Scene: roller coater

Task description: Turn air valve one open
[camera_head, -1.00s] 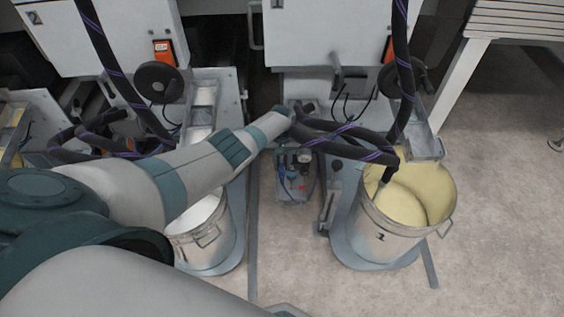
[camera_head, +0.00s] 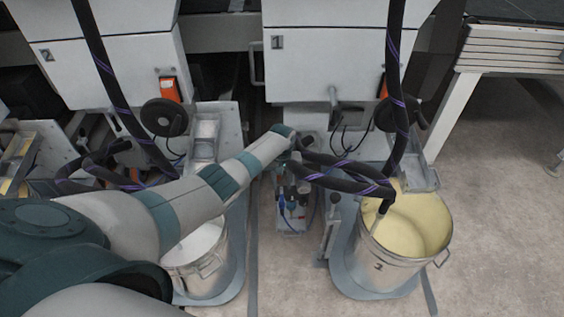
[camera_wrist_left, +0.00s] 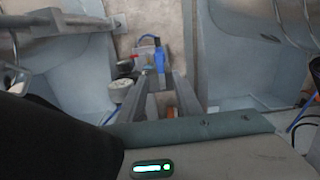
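The air valve unit (camera_head: 291,213) is a small grey box with blue and red fittings, low between the two machines. In the left wrist view a blue fitting (camera_wrist_left: 160,61), possibly the valve handle, shows just beyond my fingertips. I cannot tell whether they touch it. My left arm reaches in from the left, and its wrist hangs above the unit. My left gripper (camera_wrist_left: 162,76) points down at the unit, with a gap between its two grey fingers. The fingers are hard to make out in the head view. My right gripper is out of view.
A pail of yellow paint (camera_head: 400,265) stands right of the unit, and a pail of white paint (camera_head: 197,262) stands left. Dark hoses (camera_head: 340,180) loop close to my left wrist. A round gauge (camera_wrist_left: 120,90) sits beside the fingers. Open floor lies at the right.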

